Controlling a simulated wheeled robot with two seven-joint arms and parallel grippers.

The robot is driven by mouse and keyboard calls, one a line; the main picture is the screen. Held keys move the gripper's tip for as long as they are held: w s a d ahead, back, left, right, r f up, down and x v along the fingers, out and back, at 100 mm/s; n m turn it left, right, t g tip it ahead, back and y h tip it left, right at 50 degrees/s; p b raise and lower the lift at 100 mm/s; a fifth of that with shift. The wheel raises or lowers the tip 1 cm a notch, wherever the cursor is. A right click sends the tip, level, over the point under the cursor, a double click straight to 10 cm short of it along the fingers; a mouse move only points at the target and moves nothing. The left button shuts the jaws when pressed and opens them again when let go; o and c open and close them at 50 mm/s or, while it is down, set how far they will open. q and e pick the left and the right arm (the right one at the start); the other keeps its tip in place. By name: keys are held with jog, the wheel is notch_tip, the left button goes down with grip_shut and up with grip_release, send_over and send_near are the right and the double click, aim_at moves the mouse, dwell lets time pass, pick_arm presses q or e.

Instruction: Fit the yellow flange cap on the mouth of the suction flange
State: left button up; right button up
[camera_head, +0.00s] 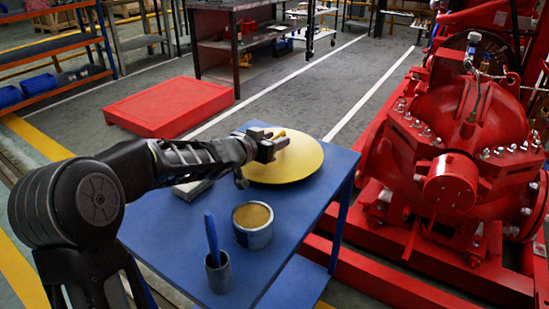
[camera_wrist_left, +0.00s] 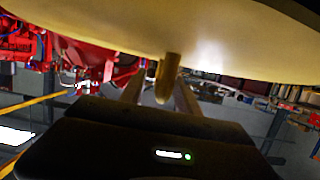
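The yellow flange cap (camera_head: 300,165) is a wide, pale yellow disc with a small peg-like handle (camera_head: 280,134). It shows over the far part of the blue table; whether it touches the top is unclear. My left gripper (camera_head: 272,146) is at the handle. In the left wrist view, the cap (camera_wrist_left: 100,30) fills the top and its handle (camera_wrist_left: 168,78) stands between the two fingers of my left gripper (camera_wrist_left: 158,90), with a gap visible on one side. A red flange (camera_head: 374,152) sticks out at the pump's left side; its mouth is not clearly visible. My right gripper is not in view.
The blue table (camera_head: 190,245) holds an open tin (camera_head: 253,226), a cup with a blue-handled tool (camera_head: 218,270) and a grey block (camera_head: 192,188) beside my arm. The red pump (camera_head: 460,140) stands right of the table. A low red platform (camera_head: 170,103) lies behind.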

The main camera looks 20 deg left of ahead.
pick_arm(q)
jog(key=shift+c, duration=0.4)
grip_shut()
dwell(0.4)
jog(key=shift+r, duration=0.1)
dwell(0.9)
